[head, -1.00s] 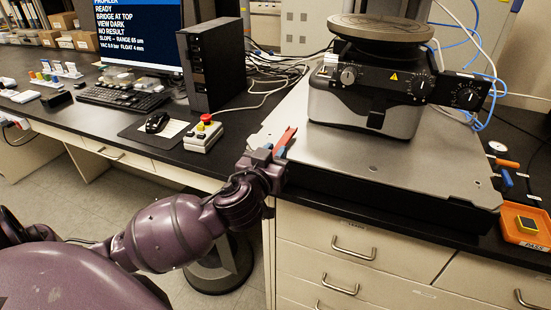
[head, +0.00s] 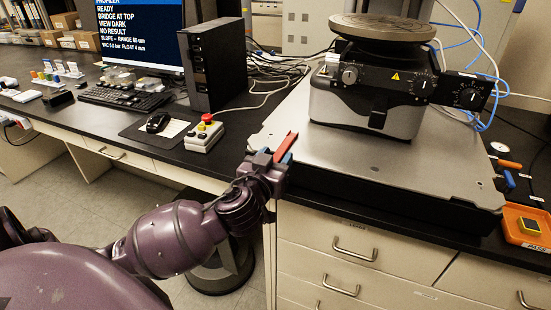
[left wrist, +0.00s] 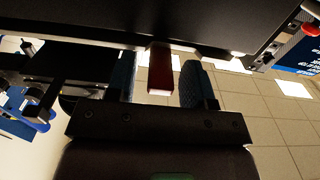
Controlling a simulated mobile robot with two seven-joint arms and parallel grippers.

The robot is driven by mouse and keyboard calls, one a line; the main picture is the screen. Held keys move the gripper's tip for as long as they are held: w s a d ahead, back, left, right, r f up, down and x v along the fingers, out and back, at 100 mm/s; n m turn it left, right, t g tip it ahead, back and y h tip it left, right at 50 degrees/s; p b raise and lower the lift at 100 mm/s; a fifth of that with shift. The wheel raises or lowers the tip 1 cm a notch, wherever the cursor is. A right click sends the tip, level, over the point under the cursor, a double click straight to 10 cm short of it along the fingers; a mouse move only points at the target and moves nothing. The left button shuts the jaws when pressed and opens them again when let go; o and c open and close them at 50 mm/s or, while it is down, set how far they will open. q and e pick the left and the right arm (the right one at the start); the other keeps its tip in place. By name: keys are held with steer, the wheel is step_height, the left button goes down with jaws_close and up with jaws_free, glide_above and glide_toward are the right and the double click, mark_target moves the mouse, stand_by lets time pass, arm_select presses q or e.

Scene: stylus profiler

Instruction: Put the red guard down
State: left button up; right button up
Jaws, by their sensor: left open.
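The red guard (head: 286,146) is a narrow red strip at the front left edge of the grey metal plate (head: 330,150) on the bench. My left gripper (head: 277,158) is at the near end of the guard, at the bench's front edge. In the left wrist view the guard (left wrist: 160,72) shows between the two blue-grey fingers of the left gripper (left wrist: 158,85), with gaps on both sides. The jaws are open. I cannot tell whether the guard rests fully on the plate. My right gripper is not in view.
The profiler (head: 370,85) with its round stage stands on the plate. Left of the plate are a control box with a red button (head: 204,132), a mouse (head: 157,122) and a black computer tower (head: 213,65). An orange tray (head: 527,226) is at far right.

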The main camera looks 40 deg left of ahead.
arm_select(q)
steer(key=shift+s, duration=0.1)
steer(key=d+v, duration=0.1)
steer(key=v, duration=0.9)
steer(key=s+d+f+m+g+h, duration=0.1)
steer(key=s+f, duration=0.4)
steer(key=f, duration=0.9)
steer(key=s+f+m+g+h, duration=0.2)
steer(key=s+f+g, duration=0.3)
steer(key=f, duration=1)
steer(key=shift+s+d+m+g+h, duration=0.3)
steer(key=shift+s+d+h, duration=0.1)
steer(key=shift+s+h, duration=0.15)
